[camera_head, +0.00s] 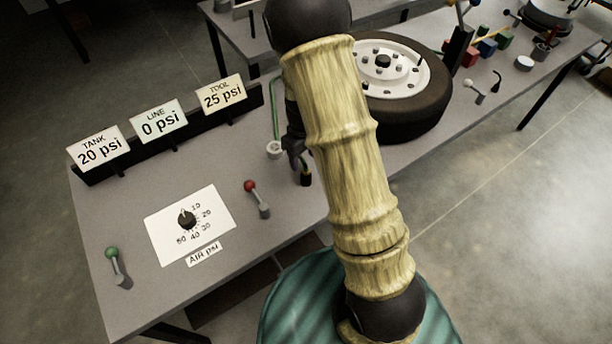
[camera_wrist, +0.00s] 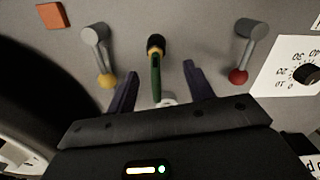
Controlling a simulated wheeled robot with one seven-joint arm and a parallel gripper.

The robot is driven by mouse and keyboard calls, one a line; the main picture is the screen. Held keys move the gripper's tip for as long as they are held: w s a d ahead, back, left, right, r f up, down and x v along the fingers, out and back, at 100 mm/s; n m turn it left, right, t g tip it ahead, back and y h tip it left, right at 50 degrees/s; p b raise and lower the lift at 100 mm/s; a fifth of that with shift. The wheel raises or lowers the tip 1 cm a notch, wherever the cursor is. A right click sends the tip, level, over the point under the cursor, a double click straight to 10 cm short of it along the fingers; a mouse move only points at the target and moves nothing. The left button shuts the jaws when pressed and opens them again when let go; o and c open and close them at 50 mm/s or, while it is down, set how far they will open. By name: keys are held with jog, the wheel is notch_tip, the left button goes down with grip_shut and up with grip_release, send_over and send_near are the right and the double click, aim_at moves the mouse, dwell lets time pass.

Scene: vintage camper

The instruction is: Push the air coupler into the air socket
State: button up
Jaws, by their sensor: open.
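The air coupler appears to be the small green piece with a black end and a yellow band in the wrist view (camera_wrist: 155,48). My gripper (camera_wrist: 159,70) is open, with one finger on each side of the green part and a gap on both sides. In the head view my gripper (camera_head: 295,152) is mostly hidden behind my arm. A pale ring (camera_head: 274,149), probably the air socket, sits left of it. In the wrist view my gripper body partly covers it.
A red-knobbed lever (camera_head: 256,199) stands left of the coupler, and a yellow-knobbed lever (camera_wrist: 98,55) on its other side. The pressure dial panel (camera_head: 160,232) and a green-knobbed lever (camera_head: 116,265) are farther left. A wheel (camera_head: 412,100) lies behind my arm.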

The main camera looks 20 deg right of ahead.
aim_at(306, 172)
jog(key=shift+f, duration=1.6)
jog(key=shift+d+f+p, duration=0.15)
jog(key=shift+f+p, duration=0.25)
jog(key=shift+f, duration=0.9)
jog(key=shift+d+f+p, duration=0.15)
jog(key=shift+f+p, duration=0.2)
jog(key=shift+f, duration=0.95)
jog(key=shift+c, duration=0.4)
jog(key=c, duration=0.9)
